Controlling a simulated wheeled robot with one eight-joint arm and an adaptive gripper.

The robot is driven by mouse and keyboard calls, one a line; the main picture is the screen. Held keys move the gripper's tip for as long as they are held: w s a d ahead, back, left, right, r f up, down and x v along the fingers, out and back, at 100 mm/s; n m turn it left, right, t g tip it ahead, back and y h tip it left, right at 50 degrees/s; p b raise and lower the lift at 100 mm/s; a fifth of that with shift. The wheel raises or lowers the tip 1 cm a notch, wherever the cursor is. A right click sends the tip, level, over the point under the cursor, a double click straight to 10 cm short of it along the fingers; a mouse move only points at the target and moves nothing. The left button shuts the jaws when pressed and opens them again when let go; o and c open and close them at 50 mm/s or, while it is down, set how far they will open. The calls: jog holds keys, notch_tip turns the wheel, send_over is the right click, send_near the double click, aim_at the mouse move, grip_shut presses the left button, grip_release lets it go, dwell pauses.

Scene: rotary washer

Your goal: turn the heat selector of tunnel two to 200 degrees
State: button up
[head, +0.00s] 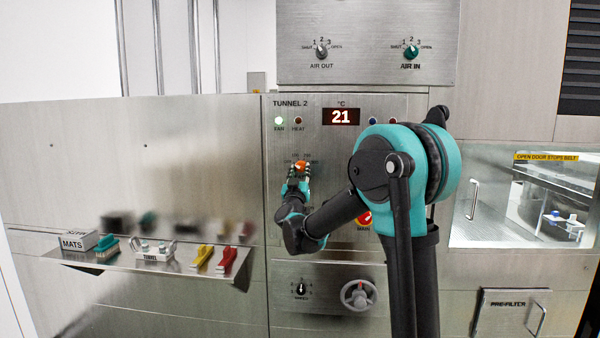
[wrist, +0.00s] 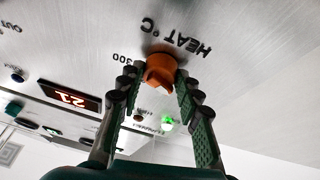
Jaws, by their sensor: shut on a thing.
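The heat selector is an orange knob (head: 301,165) on the steel Tunnel 2 panel (head: 340,135). In the wrist view, the orange knob (wrist: 160,72) sits between my two fingers, beside the printed "HEAT °C" and "300". My gripper (head: 298,171) is shut on the knob, with a finger on each side of it (wrist: 160,84). The fingers and arm hide much of the dial's scale, and I cannot tell which mark the knob points to. The Tunnel 2 display (head: 341,117) reads 21 °C.
The green fan lamp (head: 279,120) is lit; the heat lamp (head: 298,120) looks dark. Below are a red-and-yellow main switch (head: 364,218), a small black selector (head: 301,289) and a handwheel (head: 359,295). A shelf (head: 190,262) with brushes and signs juts out at left.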

jog(key=shift+m, duration=0.3)
jog(key=m+h, duration=0.1)
jog(key=m, duration=0.1)
jog(key=m+g+h, duration=0.1)
jog(key=m, duration=0.2)
jog(key=shift+a+m+h, duration=0.2)
jog(key=shift+m+h, duration=0.1)
jog(key=shift+h, duration=0.1)
jog(key=m+g+h, duration=0.1)
jog(key=m, duration=0.2)
jog(key=m+g+h, duration=0.1)
jog(key=m, duration=0.2)
jog(key=shift+a+r, duration=0.1)
jog(key=shift+r, duration=0.1)
jog(key=m+g, duration=0.1)
jog(key=m, duration=0.1)
jog(key=m+g+h, duration=0.1)
jog(key=m, duration=0.2)
jog(key=shift+r, duration=0.1)
jog(key=shift+r+m+g, duration=0.15)
jog(key=shift+m+g, duration=0.55)
jog(key=shift+m, duration=1.5)
jog(key=o, duration=1.2)
jog(key=shift+c, duration=0.2)
jog(key=shift+a, duration=0.1)
